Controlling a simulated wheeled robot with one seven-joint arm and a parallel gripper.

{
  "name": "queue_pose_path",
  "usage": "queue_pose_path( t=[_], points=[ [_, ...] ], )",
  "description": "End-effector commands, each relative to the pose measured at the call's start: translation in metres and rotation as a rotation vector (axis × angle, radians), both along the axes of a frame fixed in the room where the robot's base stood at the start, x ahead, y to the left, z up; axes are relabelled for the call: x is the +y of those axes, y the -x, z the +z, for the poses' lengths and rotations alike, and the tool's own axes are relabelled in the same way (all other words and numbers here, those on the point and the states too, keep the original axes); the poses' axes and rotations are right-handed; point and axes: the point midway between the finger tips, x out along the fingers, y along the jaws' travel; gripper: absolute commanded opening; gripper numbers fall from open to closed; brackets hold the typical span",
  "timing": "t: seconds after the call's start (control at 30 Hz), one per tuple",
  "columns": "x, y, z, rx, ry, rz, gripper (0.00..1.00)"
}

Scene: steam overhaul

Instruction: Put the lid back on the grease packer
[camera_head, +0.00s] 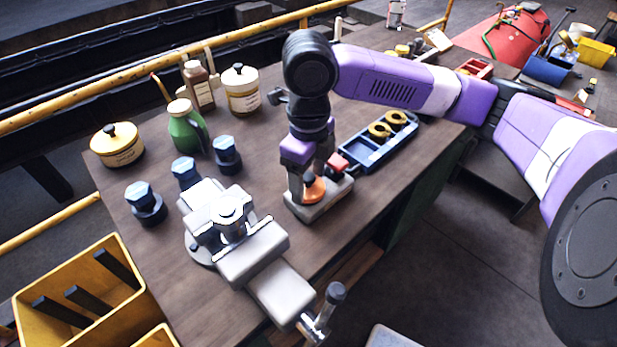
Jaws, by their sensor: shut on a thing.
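My gripper (311,178) points down over the near middle of the workbench. It is shut on an orange round piece (315,192) with a dark top, which looks like the lid. The piece is at or just above a low grey base (322,206) that has a red block (338,164) at its far right end. This base may be the grease packer. The fingers partly hide the piece and the base, so I cannot tell whether the piece touches the base.
A grey vise (255,250) stands to the left on the workbench (385,206). Several blue-topped parts, a green can (186,130), a brown bottle (198,88) and cream tins (242,95) stand beyond it. A blue tray (367,154) with brass rings lies to the right.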

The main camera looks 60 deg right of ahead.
Motion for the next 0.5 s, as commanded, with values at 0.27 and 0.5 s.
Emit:
queue_pose_path(
  t=[0.27, 0.5],
  points=[
    [0.0001, 0.0, 0.0002, 0.0, 0.0, 0.0, 0.27],
    [0.0001, 0.0, 0.0002, 0.0, 0.0, 0.0, 0.92]
  ],
)
